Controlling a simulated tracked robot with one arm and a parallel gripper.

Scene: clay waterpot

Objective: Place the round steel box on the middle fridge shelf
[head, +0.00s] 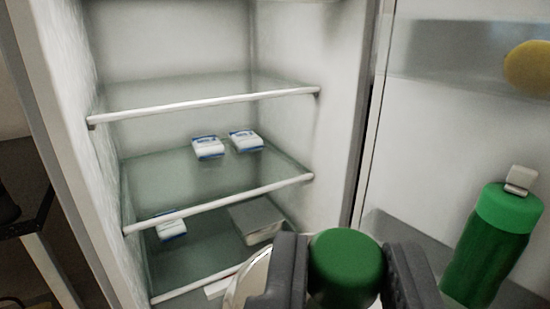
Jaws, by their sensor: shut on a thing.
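My gripper (345,285) is at the bottom of the head view, its two dark fingers on either side of a green round-topped thing (345,262). The fingers are shut on this green thing, and its lower part is out of view. A pale, shiny round rim (240,283), which may be the round steel box, shows just left of the left finger. Most of it is hidden, and I cannot tell whether it touches the finger. The middle fridge shelf (165,180) is glass with a white front bar, ahead and left of my gripper.
Two blue-and-white packs (208,147) (246,140) sit at the back of the middle shelf; its front is clear. Below are another pack (171,226) and a grey lidded box (257,219). The upper shelf (180,92) is empty. A green bottle (490,240) stands by the open door (440,130).

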